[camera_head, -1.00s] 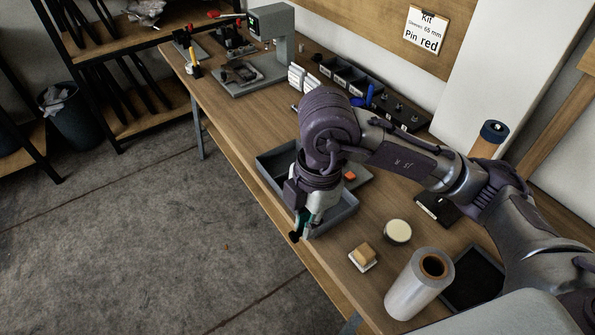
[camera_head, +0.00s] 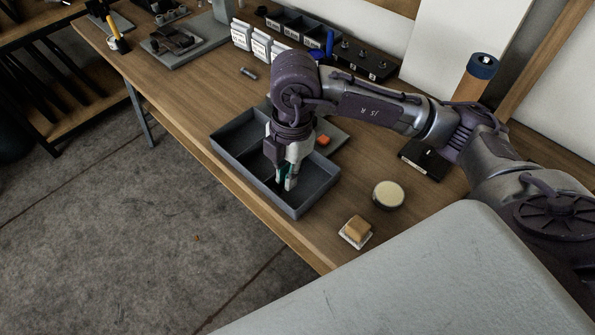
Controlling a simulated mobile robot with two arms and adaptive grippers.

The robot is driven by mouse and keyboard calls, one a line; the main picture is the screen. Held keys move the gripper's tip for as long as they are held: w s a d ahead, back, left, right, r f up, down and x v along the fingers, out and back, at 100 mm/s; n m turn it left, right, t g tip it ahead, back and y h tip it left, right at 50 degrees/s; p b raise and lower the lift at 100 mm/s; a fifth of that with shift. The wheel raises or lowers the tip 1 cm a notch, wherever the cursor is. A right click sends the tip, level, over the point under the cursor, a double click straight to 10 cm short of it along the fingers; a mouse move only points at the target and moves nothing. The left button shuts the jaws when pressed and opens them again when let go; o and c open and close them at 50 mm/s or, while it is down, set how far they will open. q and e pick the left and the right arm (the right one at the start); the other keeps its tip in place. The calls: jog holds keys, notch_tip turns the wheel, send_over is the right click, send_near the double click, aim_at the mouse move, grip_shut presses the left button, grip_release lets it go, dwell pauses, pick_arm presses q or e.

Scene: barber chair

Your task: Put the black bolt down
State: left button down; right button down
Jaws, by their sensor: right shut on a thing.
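A grey divided tray (camera_head: 231,148) lies on the wooden workbench near its front edge. My right gripper (camera_head: 286,182) points down into the tray's nearer right compartment. Its fingers are shut on the black bolt, which is hard to tell from the dark fingertips and the shadow in the tray. I cannot tell whether the bolt touches the tray floor. My left gripper is not in view.
A round cream-topped tin (camera_head: 389,195) and a tan block on a white pad (camera_head: 356,231) stand right of the tray. A black box (camera_head: 425,160) lies behind the tin. A grey cylinder (camera_head: 249,73) lies on clear bench behind the tray.

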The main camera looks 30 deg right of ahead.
send_over(301, 186)
jog(key=f, duration=0.3)
jog(key=shift+w+d+f, duration=0.15)
jog(key=shift+d+f, duration=0.1)
jog(key=shift+f, duration=0.05)
jog(key=shift+f+p, duration=0.45)
jog(key=shift+f, duration=1.45)
jog(key=c, duration=1.2)
grip_release()
jog(key=shift+f, duration=0.1)
jog(key=r, duration=0.4)
jog(key=d+r, duration=0.1)
jog(key=r, duration=0.3)
jog(key=r+b, duration=0.1)
jog(key=r, duration=0.3)
jog(key=shift+w+d+r, duration=0.1)
jog(key=shift+w+d, duration=0.05)
jog(key=shift+w, duration=0.05)
jog(key=shift+r, duration=0.1)
